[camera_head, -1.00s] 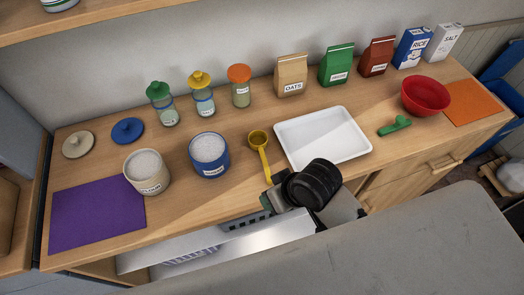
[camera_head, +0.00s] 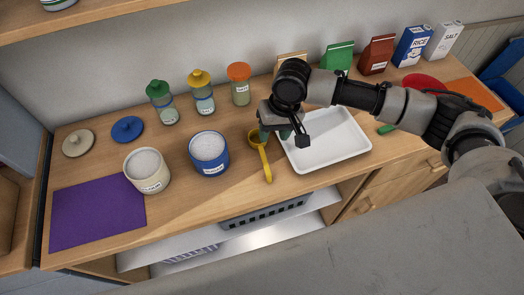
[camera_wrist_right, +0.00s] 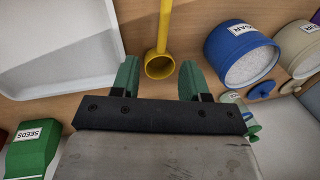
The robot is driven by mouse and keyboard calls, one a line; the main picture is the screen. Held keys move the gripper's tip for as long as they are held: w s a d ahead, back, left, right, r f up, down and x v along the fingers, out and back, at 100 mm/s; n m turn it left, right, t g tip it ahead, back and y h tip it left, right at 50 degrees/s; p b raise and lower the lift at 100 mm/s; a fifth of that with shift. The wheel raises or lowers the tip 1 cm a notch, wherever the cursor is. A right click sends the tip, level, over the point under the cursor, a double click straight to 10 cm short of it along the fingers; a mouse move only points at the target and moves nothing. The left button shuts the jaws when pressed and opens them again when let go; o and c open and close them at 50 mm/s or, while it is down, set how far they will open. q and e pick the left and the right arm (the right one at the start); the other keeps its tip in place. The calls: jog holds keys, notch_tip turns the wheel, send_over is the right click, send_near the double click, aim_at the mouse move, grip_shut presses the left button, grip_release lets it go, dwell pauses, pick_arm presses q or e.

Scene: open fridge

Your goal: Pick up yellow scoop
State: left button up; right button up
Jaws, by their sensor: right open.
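The yellow scoop (camera_head: 267,172) lies on the wooden counter, left of the white tray, its handle toward the counter's front edge. My right gripper (camera_head: 274,135) is over the scoop's bowl and the tray's left edge. In the right wrist view, the scoop's bowl (camera_wrist_right: 160,66) shows between the two green fingertips of the open gripper (camera_wrist_right: 160,62). A gap shows on both sides of the bowl, so the gripper holds nothing. Exact height over the counter is hard to tell. My left gripper is not in view.
The white tray (camera_head: 345,150) is right beside the scoop. A blue sugar canister (camera_head: 210,168) and a white flour canister (camera_head: 147,184) stand to the left. Spice jars, including an orange-lidded one (camera_head: 240,92), line the back. A purple mat (camera_head: 95,217) lies front left.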

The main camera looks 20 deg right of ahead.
aim_at(264, 155)
jog(key=f, duration=0.3)
jog(key=a+f+p, duration=0.1)
jog(key=f, duration=0.2)
jog(key=a+f, duration=0.1)
jog(key=f, duration=0.3)
jog(key=shift+a, duration=0.25)
jog(key=shift+c, duration=0.4)
jog(key=shift+r, duration=0.1)
grip_shut()
